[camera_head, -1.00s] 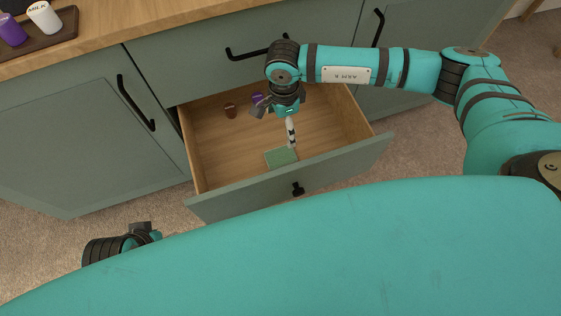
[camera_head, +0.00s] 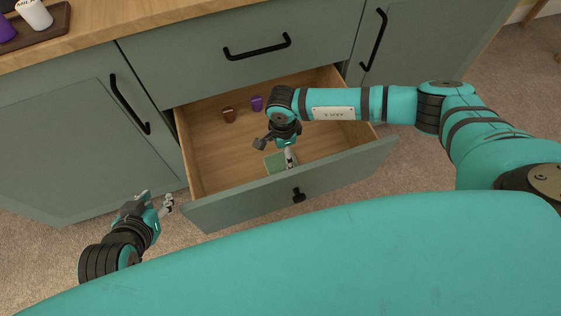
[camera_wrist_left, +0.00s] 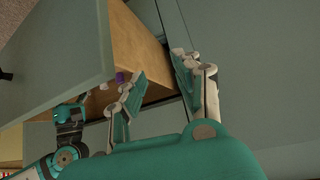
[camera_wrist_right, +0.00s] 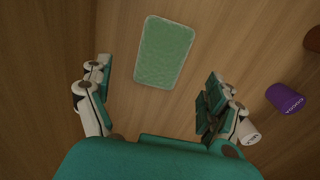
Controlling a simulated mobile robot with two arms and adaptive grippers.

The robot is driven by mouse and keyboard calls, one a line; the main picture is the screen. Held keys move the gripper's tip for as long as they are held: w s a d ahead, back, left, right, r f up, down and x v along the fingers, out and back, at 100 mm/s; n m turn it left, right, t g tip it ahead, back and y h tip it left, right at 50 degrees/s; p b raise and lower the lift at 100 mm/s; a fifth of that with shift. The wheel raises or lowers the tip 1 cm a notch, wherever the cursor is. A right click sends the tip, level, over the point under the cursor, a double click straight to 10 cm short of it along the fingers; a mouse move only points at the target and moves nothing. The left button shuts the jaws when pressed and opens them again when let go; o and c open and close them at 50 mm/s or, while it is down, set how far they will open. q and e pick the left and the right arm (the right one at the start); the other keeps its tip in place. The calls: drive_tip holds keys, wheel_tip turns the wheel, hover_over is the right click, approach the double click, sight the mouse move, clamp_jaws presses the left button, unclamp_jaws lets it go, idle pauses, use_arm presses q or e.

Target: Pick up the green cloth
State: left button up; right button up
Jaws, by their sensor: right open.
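The green cloth (camera_head: 272,165) is a small flat rectangle on the floor of the open drawer, near its front panel. It lies flat in the right wrist view (camera_wrist_right: 165,52), with a paler border. My right gripper (camera_head: 287,158) is inside the drawer, over the cloth's right side in the head view. In the right wrist view its two fingers (camera_wrist_right: 155,76) are spread wide, with the cloth ahead of and between them, and nothing held. My left gripper (camera_head: 168,204) is outside the drawer, by its front left corner. Its fingers (camera_wrist_left: 158,74) are apart and empty.
The wooden drawer (camera_head: 205,150) also holds a brown cup (camera_head: 228,115) and a purple cup (camera_head: 257,103) at its back. A white item (camera_wrist_right: 249,132) lies beside my right finger in the right wrist view. A dark tray (camera_head: 42,35) stands on the counter.

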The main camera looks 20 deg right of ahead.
sight(281, 160)
drive_tip(key=f, duration=0.1)
drive_tip(key=f+b, duration=0.1)
drive_tip(key=f, duration=0.3)
drive_tip(key=shift+a+b, duration=0.25)
drive_tip(key=shift+b, duration=0.1)
use_arm(q)
drive_tip(key=w+d+r+t+h, duration=0.1)
drive_tip(key=w+d+r+t, duration=0.1)
drive_tip(key=w+r+t, duration=0.2)
wheel_tip(281, 160, up, 2)
drive_tip(key=shift+w+d+r+t, duration=0.15)
drive_tip(key=shift+w+t, duration=0.25)
drive_tip(key=shift+w, duration=0.5)
use_arm(e)
drive_tip(key=c, duration=1)
drive_tip(key=shift+c, duration=0.3)
